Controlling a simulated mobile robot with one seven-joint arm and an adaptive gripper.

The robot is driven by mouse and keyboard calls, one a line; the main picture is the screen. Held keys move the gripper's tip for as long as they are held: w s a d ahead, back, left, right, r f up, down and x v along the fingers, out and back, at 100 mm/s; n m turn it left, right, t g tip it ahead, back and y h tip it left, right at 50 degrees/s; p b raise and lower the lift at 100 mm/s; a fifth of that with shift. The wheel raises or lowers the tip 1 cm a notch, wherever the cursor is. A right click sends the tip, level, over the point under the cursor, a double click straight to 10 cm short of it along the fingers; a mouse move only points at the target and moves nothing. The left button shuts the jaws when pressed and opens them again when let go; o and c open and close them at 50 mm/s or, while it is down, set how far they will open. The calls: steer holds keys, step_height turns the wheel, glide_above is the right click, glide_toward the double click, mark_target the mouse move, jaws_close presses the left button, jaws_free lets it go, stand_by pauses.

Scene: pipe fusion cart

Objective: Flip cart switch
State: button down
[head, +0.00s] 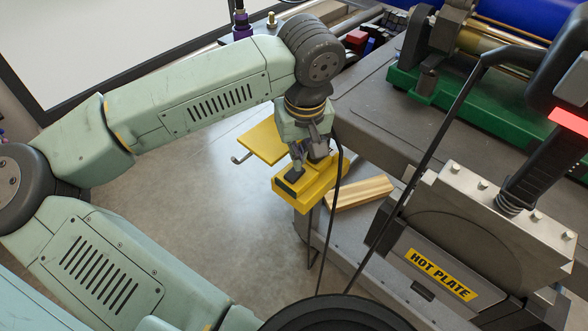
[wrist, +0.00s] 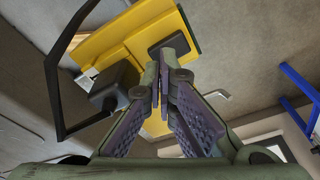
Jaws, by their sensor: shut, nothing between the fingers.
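The yellow switch box (head: 318,188) is at the near left corner of the grey cart (head: 375,125). My gripper (head: 296,170) is right over the box, pointing down, with its fingers together and empty. In the wrist view the fingertips (wrist: 160,68) lie in front of the yellow box (wrist: 125,45). A dark rectangular part (wrist: 170,45) of the box shows just past the fingertips, and a dark block (wrist: 115,85) shows to their left. I cannot tell which dark part is the switch, its position, or whether the fingers touch it.
A yellow plate (head: 263,143) is behind and left of the box. A wooden block (head: 360,192) lies on the cart to its right. The hot plate unit (head: 455,262) with its black handle stands at the right. A dark cable hangs beside my gripper. Open floor (head: 185,215) lies left.

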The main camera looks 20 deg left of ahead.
steer(key=shift+f+b, duration=0.95)
steer(key=shift+b, duration=0.05)
stand_by(0.3)
steer(key=shift+r+p, duration=1.75)
steer(key=shift+r, duration=1.8)
